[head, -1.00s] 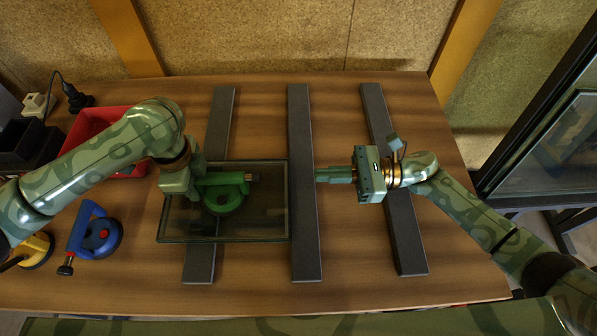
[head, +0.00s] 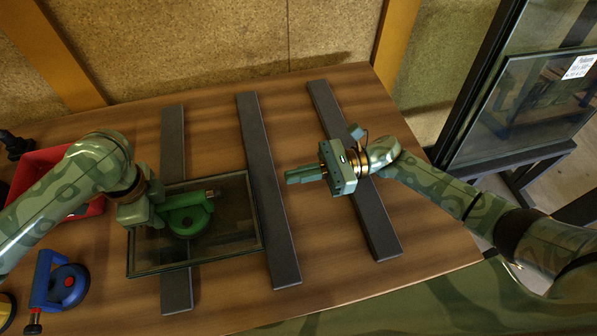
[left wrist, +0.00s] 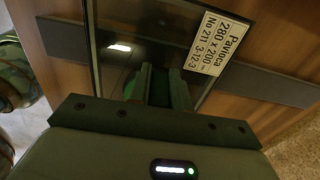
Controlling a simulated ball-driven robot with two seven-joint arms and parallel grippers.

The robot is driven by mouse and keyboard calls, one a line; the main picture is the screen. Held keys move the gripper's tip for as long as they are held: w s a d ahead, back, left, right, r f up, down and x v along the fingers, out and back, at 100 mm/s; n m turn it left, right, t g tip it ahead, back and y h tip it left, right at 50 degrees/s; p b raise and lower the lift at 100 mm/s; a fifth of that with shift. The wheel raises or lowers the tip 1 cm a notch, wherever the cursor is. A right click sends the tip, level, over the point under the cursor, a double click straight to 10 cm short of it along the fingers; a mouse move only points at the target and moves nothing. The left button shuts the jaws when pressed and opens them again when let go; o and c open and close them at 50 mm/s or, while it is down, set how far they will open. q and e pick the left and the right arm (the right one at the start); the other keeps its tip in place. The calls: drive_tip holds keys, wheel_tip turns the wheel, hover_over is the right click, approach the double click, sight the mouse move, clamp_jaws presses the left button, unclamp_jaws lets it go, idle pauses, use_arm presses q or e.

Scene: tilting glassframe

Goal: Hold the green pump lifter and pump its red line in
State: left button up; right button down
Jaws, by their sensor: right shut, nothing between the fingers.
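The green pump lifter (head: 187,220) sits on the dark glass pane (head: 225,243), its round cup against the glass. Its pump end (head: 212,193) sticks out to the right; a red line on it is too small to make out. My left gripper (head: 158,207) is at the left end of the lifter's handle, with its fingers closed around it. In the left wrist view the fingers (left wrist: 160,88) point at the pane, and part of the lifter shows beside them. My right gripper (head: 288,176) is shut and empty, above the table right of the pane.
Dark bars lie across the wooden table (head: 335,275); the pane rests over the left bar (head: 177,290) and reaches near the middle bar (head: 268,190). The right bar (head: 380,235) is under my right arm. A blue lifter (head: 68,285) and a red bin (head: 35,165) are at left.

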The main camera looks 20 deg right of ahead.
use_arm(q)
drive_tip(key=o, duration=0.5)
drive_tip(key=shift+d, duration=0.15)
